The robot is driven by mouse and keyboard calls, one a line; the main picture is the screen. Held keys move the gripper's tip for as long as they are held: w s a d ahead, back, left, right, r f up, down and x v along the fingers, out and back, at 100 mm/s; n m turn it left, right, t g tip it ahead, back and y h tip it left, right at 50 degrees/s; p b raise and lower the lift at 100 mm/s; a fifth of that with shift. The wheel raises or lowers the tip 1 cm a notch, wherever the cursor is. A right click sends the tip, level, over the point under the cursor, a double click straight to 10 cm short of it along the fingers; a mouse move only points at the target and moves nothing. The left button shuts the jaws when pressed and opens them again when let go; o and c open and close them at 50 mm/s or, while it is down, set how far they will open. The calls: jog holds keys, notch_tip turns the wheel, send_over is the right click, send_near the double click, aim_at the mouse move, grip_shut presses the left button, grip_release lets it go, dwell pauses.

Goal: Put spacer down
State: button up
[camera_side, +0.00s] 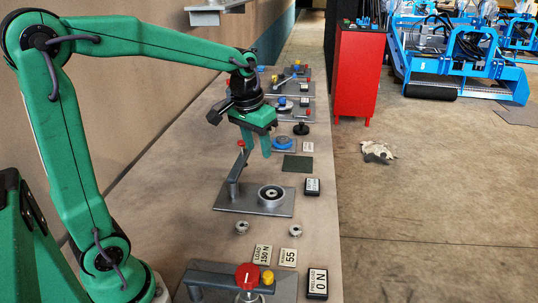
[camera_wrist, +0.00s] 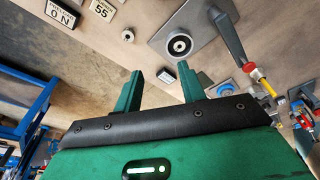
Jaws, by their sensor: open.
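My gripper (camera_side: 257,152) is above the bench behind the middle fixture, pointing down. Its two green fingers are apart with nothing held between them; they also show open and empty in the wrist view (camera_wrist: 160,73). Two small round metal pieces lie on the bench in front of the fixture, a left one (camera_side: 242,227) and a right one (camera_side: 295,230); I cannot tell which is the spacer. One small round piece shows clearly in the wrist view (camera_wrist: 127,36). A dark-centred metal ring (camera_side: 271,193) sits on the fixture's grey plate (camera_side: 228,199), also seen in the wrist view (camera_wrist: 180,44).
A lever post with a red knob (camera_side: 240,144) rises at the plate's left. Label cards (camera_side: 262,254) and a "0 N" display (camera_side: 318,283) lie in front. A dark green mat (camera_side: 298,163) and blue disc (camera_side: 283,142) are near my gripper. Bench between plate and cards is mostly clear.

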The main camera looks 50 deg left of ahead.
jog(key=s+d+m+t, duration=0.1)
jog(key=s+d, duration=0.1)
jog(key=s, duration=0.5)
jog(key=s+d+r+m+t, duration=0.1)
jog(key=s+d+t, duration=0.1)
jog(key=s, duration=0.6)
jog(key=shift+s+d, duration=0.3)
jog(key=shift+d, duration=0.5)
